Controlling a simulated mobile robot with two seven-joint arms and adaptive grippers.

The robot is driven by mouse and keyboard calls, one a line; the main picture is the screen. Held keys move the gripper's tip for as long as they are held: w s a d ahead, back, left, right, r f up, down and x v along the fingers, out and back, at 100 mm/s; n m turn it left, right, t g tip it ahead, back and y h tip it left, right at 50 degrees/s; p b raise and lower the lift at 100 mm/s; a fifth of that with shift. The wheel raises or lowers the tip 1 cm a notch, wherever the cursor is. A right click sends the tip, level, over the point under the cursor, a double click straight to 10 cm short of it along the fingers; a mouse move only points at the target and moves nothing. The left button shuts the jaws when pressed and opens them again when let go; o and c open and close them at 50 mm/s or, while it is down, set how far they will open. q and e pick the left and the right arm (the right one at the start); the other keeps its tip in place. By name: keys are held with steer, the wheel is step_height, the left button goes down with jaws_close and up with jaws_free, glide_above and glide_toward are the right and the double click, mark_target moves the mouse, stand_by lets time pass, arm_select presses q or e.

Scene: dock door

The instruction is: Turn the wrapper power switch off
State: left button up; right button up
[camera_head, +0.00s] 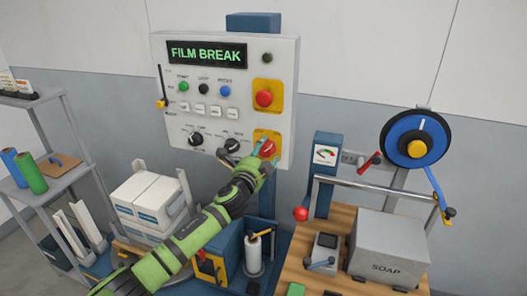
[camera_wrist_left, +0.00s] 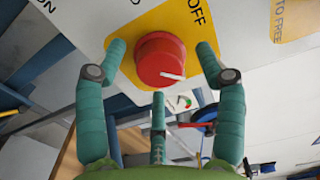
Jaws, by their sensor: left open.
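The wrapper power switch is a red round knob (camera_wrist_left: 160,60) with a white pointer line, on a yellow plate (camera_wrist_left: 118,28) with OFF printed beside it. In the wrist view the pointer line lies toward the lower right of the knob, away from the OFF print. In the head view the knob (camera_head: 267,147) sits at the panel's lower right, partly hidden by my gripper. My left gripper (camera_wrist_left: 160,72) is open, its fingers spread around the knob; I cannot tell whether they touch it. It also shows in the head view (camera_head: 254,161). My right gripper is not in view.
The control panel (camera_head: 222,72) reads FILM BREAK and carries a red stop button (camera_head: 263,98), small buttons and black knobs (camera_head: 196,139) close to my gripper. A bench with a SOAP box (camera_head: 388,250) and film reel (camera_head: 416,137) stands right; white cartons (camera_head: 148,196) stand left.

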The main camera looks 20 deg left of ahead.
arm_select(q)
steer(key=shift+w, duration=0.35)
steer(key=c, duration=1.2)
steer(key=shift+o, duration=0.2)
